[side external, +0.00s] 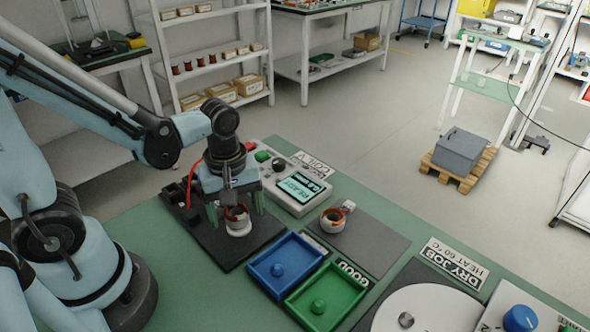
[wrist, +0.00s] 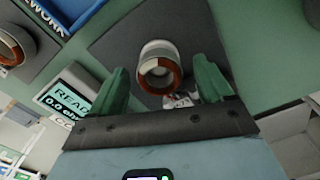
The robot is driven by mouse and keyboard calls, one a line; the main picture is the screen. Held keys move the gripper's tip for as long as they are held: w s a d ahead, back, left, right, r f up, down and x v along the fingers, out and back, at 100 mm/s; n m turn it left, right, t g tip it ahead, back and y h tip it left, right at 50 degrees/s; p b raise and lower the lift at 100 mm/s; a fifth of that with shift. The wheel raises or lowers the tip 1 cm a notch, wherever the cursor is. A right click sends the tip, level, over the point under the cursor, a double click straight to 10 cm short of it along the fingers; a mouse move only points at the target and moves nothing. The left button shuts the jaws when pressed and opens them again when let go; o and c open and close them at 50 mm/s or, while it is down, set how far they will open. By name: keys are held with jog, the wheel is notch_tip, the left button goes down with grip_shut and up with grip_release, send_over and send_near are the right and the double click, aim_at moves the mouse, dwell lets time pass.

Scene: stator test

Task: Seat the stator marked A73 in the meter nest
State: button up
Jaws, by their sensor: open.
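A second stator (side external: 333,220) stands on a grey mat, also at the left of the wrist view (wrist: 10,50).
The meter (side external: 300,190) with a lit READY display stands behind the plate. A blue tray (side external: 265,273) and a green tray (side external: 345,300) marked GOOD are in front. A white disc (side external: 425,315) marked DRY JOB lies front right. The grey mat (side external: 375,240) has free room.

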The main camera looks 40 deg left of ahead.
notch_tip(320, 180, up, 12)
dwell(1.0)
dwell(0.6)
jog(key=w+m+t, duration=0.1)
jog(key=m+t, duration=0.1)
jog(key=m, duration=0.2)
jog(key=w+a+f+m+t, duration=0.1)
jog(key=m+t, duration=0.1)
jog(key=m, duration=0.3)
jog(key=w+a+m+t, duration=0.1)
jog(key=m+t, duration=0.2)
jog(key=m, duration=0.1)
jog(key=shift+w+a+f+m, duration=0.15)
jog(key=shift+w+f+m, duration=0.05)
jog(key=shift+m, duration=0.1)
